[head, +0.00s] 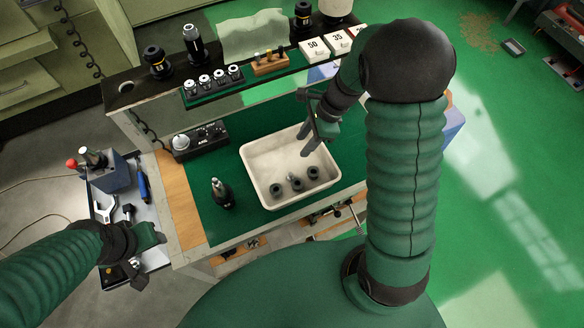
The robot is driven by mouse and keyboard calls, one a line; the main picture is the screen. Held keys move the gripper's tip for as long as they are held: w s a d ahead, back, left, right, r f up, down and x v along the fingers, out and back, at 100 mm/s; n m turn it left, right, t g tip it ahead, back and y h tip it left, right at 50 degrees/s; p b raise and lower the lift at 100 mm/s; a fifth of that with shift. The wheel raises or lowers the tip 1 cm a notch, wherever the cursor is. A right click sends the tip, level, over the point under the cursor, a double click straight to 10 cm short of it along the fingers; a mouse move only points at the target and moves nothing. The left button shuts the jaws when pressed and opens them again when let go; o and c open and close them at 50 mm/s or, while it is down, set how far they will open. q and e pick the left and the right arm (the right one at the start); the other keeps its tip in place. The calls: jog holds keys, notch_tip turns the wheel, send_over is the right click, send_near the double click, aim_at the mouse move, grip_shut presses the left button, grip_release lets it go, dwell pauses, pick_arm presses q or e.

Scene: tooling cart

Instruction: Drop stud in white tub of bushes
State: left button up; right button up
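The white tub (254,171) stands on the green mat of the cart top. Several dark ring-shaped bushes (297,183) lie in its near part. My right gripper (318,138) is over the tub's far right part, fingers pointing down and apart; I see nothing between them. My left gripper (149,258) is off the cart's left front corner, its fingers apart and empty as far as I can see. No stud can be made out for certain. A dark holder with a silver tip (221,194) stands upright on the mat left of the tub.
A black control box (200,140) sits behind the tub to the left. A raised shelf at the back carries silver-topped pieces (213,82), a wooden block (270,63) and number cards (316,46). A side tray with tools (122,212) is at left. Bare mat surrounds the upright holder.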

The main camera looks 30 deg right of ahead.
jog(key=v, duration=1.1)
jog(key=shift+d+f+b, duration=0.15)
jog(key=shift+d+b, duration=0.05)
jog(key=shift+b, duration=0.1)
jog(key=shift+a, duration=0.1)
jog(key=s+a+f+n+h+b, duration=0.1)
jog(key=s+a+f+n+b, duration=0.1)
jog(key=n, duration=0.5)
jog(key=s+a+f+n+h+b, duration=0.2)
jog(key=s+a+f+n, duration=0.1)
jog(key=a+f+n, duration=0.2)
jog(key=s+a+f+n+t+h+b, duration=0.1)
jog(key=s+a+f+n+b, duration=0.1)
jog(key=f+n, duration=0.5)
jog(key=a+n, duration=0.1)
jog(key=n, duration=0.1)
jog(key=shift+s+a+n+b, duration=0.2)
jog(key=shift+a+n+b, duration=0.1)
jog(key=shift+b, duration=0.05)
jog(key=shift+d+f, duration=0.1)
jog(key=shift+d, duration=0.15)
jog(key=shift+a, duration=0.2)
jog(key=shift+d, duration=0.1)
